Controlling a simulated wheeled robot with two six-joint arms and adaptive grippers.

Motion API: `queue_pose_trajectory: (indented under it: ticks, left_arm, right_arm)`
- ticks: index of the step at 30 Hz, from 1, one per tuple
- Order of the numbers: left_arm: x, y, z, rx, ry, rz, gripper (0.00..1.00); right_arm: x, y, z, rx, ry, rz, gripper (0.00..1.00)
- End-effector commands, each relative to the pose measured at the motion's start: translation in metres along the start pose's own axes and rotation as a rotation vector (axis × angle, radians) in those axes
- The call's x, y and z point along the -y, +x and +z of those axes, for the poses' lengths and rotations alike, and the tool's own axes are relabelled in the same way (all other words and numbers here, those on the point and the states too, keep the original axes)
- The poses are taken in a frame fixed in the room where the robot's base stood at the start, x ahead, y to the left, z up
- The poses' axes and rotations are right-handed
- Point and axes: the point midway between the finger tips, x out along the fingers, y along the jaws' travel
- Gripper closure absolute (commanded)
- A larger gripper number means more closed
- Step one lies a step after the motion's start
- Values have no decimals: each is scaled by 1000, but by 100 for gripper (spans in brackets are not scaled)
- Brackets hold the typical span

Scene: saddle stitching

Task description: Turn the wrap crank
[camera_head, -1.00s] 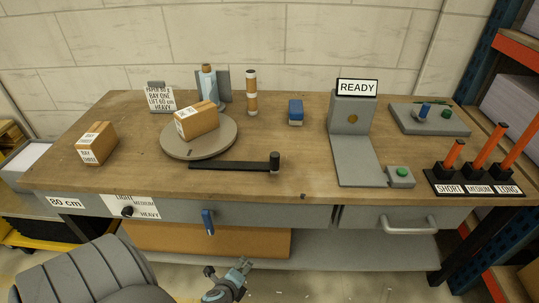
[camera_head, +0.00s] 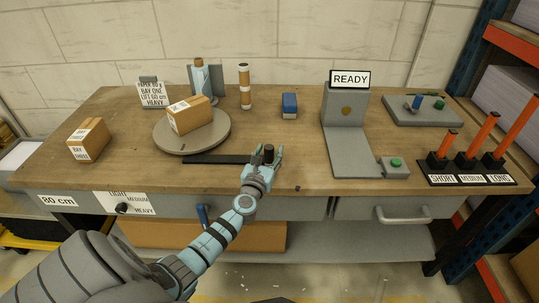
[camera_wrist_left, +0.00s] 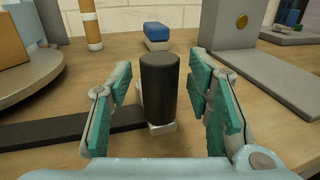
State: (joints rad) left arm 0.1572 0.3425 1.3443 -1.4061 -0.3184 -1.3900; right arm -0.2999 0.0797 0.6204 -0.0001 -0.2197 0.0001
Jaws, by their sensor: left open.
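The wrap crank is a flat black bar (camera_head: 215,159) that runs right from the round turntable (camera_head: 222,141), with an upright black knob (camera_head: 268,153) at its right end. A cardboard box (camera_head: 190,115) sits on the turntable. My left gripper (camera_head: 263,160) is at the knob. In the left wrist view the black knob (camera_wrist_left: 159,90) stands between the two teal-padded fingers of my gripper (camera_wrist_left: 162,105), with a gap on each side. The gripper is open. My right gripper is in neither view.
Another box (camera_head: 88,140) stands left of the turntable. A blue block (camera_head: 289,105) and a striped post (camera_head: 244,87) stand behind the knob. A grey stand with a READY sign (camera_head: 350,79) is to the right.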

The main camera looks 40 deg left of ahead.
Motion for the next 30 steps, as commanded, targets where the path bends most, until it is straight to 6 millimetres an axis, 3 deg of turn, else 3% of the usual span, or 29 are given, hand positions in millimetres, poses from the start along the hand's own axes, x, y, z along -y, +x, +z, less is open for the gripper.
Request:
queue_pose_trajectory:
  ticks: [8,17,30]
  left_arm:
    - [0,4,0,-1,-1,0,54]
    - [0,4,0,-1,-2,-1,99]
    - [-2,4,0,1,-3,-24,100]
  right_arm:
    - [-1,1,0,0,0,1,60]
    - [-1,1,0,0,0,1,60]
    - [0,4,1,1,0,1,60]
